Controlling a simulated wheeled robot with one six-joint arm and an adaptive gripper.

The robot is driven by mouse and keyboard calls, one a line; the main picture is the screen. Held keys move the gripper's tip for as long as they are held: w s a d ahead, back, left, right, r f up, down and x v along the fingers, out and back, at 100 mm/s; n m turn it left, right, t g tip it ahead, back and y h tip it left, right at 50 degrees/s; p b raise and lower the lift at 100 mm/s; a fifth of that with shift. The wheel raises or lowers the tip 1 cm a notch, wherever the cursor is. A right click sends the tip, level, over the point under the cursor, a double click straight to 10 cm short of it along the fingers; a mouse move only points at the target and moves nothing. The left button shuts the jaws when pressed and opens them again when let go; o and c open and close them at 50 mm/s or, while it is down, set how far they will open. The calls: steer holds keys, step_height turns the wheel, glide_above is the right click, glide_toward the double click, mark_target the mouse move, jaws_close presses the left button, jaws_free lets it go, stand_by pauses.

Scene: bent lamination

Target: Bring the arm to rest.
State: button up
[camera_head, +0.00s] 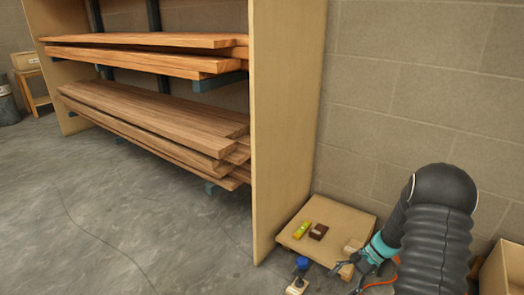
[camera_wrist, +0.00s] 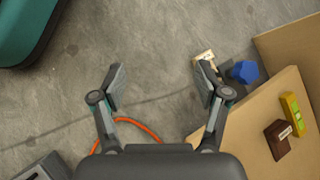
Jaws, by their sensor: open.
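My gripper (camera_wrist: 162,85) is open in the wrist view, its two fingers spread wide with bare concrete floor between them and nothing held. In the head view my arm reaches down at the right, and my gripper (camera_head: 347,275) hangs low beside a small wooden stand. Part of the gripper is hidden by my own arm in the head view.
A low wooden stand (camera_head: 343,222) holds a yellow-green level (camera_head: 301,230) and a brown block (camera_head: 318,232). A blue-topped item (camera_head: 302,264) is on the floor beside it. A lumber rack (camera_head: 285,120) stands at left. An orange cable (camera_wrist: 140,126) curves near my gripper. Open floor lies left.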

steer(key=s+a+r+n+t+h+p, duration=0.2)
steer(key=s+r, duration=0.5)
steer(key=r, duration=0.7)
steer(key=s+a+r+n+t+h+p, duration=0.3)
steer(key=s+r+n, duration=0.3)
steer(key=r, duration=0.7)
steer(key=s+a+r+n+t+h+p, duration=0.2)
steer(key=s+a+r+n+h+p, duration=0.1)
steer(key=s+r, duration=0.7)
step_height(320, 180, up, 5)
steer(key=shift+s+a+f+n+p, duration=0.2)
steer(key=shift+a+n+p, duration=0.4)
steer(key=shift+a, duration=0.2)
